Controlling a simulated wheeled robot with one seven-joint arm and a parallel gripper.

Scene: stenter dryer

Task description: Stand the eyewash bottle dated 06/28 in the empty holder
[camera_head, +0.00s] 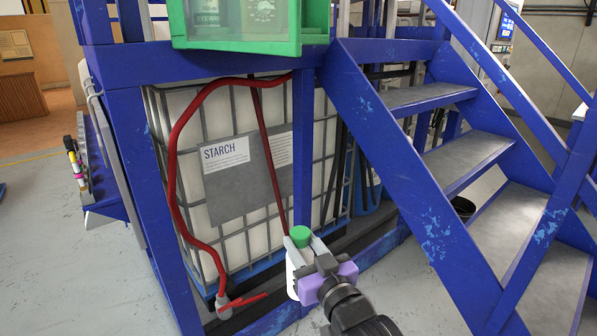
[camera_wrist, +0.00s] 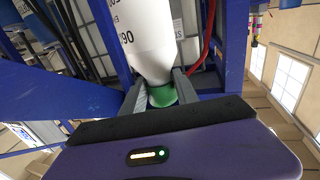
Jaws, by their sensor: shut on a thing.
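My gripper (camera_head: 304,246) is shut on a white bottle (camera_head: 293,277) with a green cap (camera_head: 299,236), low in front of the starch tank. In the wrist view the fingers are around the bottle's neck by the green cap (camera_wrist: 162,96). The white body (camera_wrist: 150,45) carries dark print that appears upside down, starting "06"; the rest of the date is out of sight. A green eyewash case (camera_head: 237,46) stands on the blue frame, above and left of my gripper. A bottle (camera_head: 205,16) shows in its left part and a pale round emblem (camera_head: 263,11) in its right part; its top is cut off.
A caged tank with a STARCH label (camera_head: 246,175) stands behind my gripper, with a red hose (camera_head: 171,170) in front. Blue stairs (camera_head: 440,185) rise at the right and a blue post (camera_head: 140,150) stands at the left. Grey floor (camera_head: 60,270) is free at the left.

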